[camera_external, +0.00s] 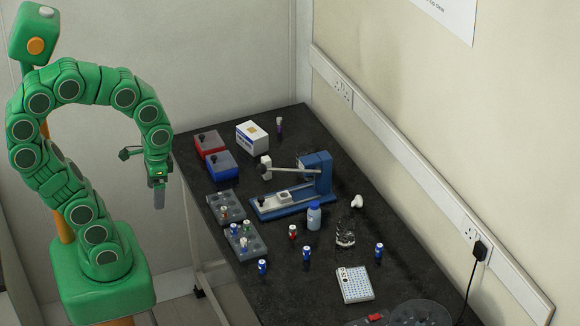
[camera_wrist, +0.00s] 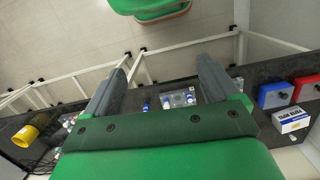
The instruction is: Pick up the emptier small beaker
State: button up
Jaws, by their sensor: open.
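My gripper (camera_external: 158,196) hangs in the air left of the black bench in the external view, pointing down and apart from everything. Its two grey fingers are spread wide with nothing between them in the wrist view (camera_wrist: 160,80). A small clear glass vessel (camera_external: 345,235), perhaps a beaker, stands on the right half of the bench. Its fill level is too small to read.
On the black bench (camera_external: 395,265) stand a blue device (camera_external: 317,172), a grey vial rack (camera_external: 246,243), several loose capped vials, a white keypad-like block (camera_external: 355,285), red (camera_external: 209,143) and blue boxes (camera_external: 221,165). A yellow container (camera_wrist: 30,133) shows at left in the wrist view.

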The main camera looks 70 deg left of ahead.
jog(key=w+d+t+h, duration=0.2)
jog(key=w+d+t, duration=0.2)
jog(key=w+d, duration=0.8)
jog(key=w+d+t+h, duration=0.1)
jog(key=w+d+t, duration=0.4)
jog(key=w, duration=1.2)
jog(key=w+d+t+h, duration=0.2)
jog(key=w+d, duration=0.9)
jog(key=w, duration=0.4)
jog(key=w+f+n+t+y, duration=0.1)
jog(key=w+f+n+y, duration=0.15)
jog(key=w, duration=0.25)
jog(key=n+g+y, duration=0.1)
jog(key=n+y, duration=0.7)
jog(key=y, duration=0.4)
send_near(345, 231)
jog(key=x, duration=0.5)
jog(key=shift+w+d+r, duration=0.15)
jog(key=shift+w+r, duration=0.15)
jog(key=shift+s+a+f+g+y, duration=0.15)
jog(key=shift+a+f+g+y, duration=0.05)
jog(key=shift+a+g+y, duration=0.15)
jog(key=shift+x, duration=3.8)
jog(key=shift+d+f, duration=0.1)
jog(key=shift+f, duration=0.05)
jog(key=shift+c, duration=0.2)
